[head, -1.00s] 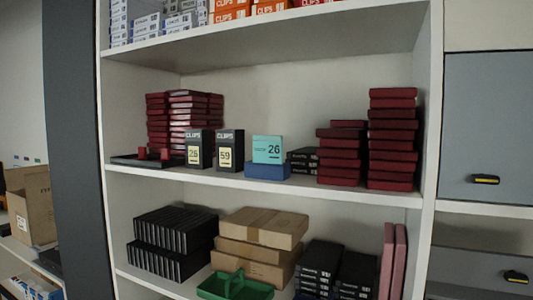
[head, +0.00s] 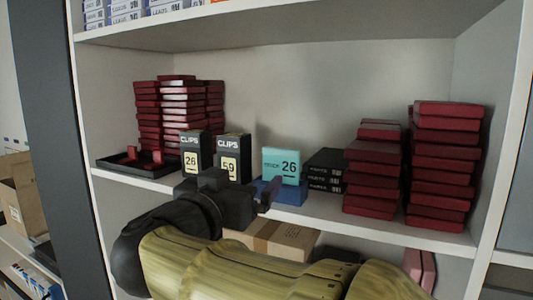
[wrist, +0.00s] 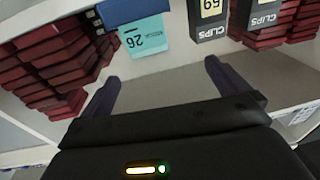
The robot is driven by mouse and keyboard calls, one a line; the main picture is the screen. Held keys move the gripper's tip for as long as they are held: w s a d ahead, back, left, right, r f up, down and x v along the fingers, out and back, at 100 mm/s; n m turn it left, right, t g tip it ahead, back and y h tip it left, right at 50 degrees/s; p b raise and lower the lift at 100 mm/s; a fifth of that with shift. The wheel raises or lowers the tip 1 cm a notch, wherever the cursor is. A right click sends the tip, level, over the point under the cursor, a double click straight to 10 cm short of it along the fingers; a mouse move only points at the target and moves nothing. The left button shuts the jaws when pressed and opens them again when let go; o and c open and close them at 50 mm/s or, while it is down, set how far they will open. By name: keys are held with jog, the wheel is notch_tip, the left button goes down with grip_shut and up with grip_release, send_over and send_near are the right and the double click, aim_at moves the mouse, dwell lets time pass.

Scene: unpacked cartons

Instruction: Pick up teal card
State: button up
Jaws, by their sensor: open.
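The teal card (head: 281,164), printed with 26, stands upright in a blue holder (head: 292,194) on the middle shelf, right of two black clips boxes. In the wrist view, which looks upside down, the teal card (wrist: 145,37) and blue holder (wrist: 135,10) are at the top, beyond my fingers. My gripper (head: 268,192) is at the shelf's front edge, in front of the card and holder in the head view. In the wrist view my gripper (wrist: 160,80) is open, with nothing between its two dark fingers.
Black clips boxes 26 (head: 195,158) and 59 (head: 232,160) stand just left of the card. Black boxes (head: 325,171) and dark red stacks (head: 373,170) are on the right. A black tray (head: 135,163) sits at left. Bare shelf edge (head: 400,231) runs in front.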

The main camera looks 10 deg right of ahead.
aim_at(279, 156)
jog(key=shift+s+d+r+m+g+h, duration=0.25)
jog(key=shift+s+r+m+g+h, duration=0.2)
jog(key=shift+s+g, duration=0.3)
jog(key=shift+s+d+r, duration=0.1)
jog(key=p+x, duration=0.4)
jog(key=x, duration=0.7)
jog(key=shift+w+d+r+p, duration=0.1)
jog(key=shift+w+r+p, duration=0.05)
jog(key=shift+w+p, duration=0.25)
jog(key=shift+w+d, duration=0.15)
jog(key=shift+d, duration=0.05)
